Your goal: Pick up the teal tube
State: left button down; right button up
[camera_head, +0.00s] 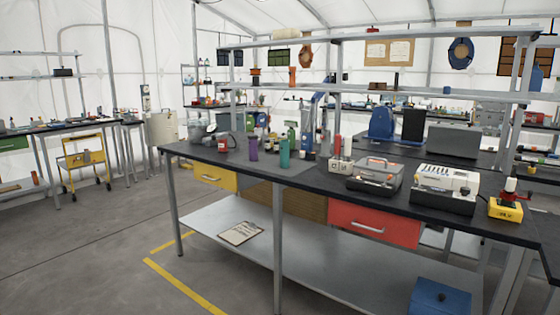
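A teal tube (284,153) stands upright on the black workbench top (268,171), near its front edge. A purple tube (253,148) stands to its left, apart from it. Dark bottles are close behind it. Neither of my grippers shows in the head view.
Right of the teal tube are a red tube (337,145), a grey case (375,172), a white device (445,186) and a yellow device (506,208). A lower shelf (325,258) holds a clipboard (241,233) and a blue box (439,298). The floor (90,255) at front left is clear.

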aim_at(285, 145)
jog(key=u, duration=0.85)
jog(key=i, duration=1.05)
jog(key=u, duration=0.65)
jog(key=i, duration=1.5)
jog(key=z, duration=0.6)
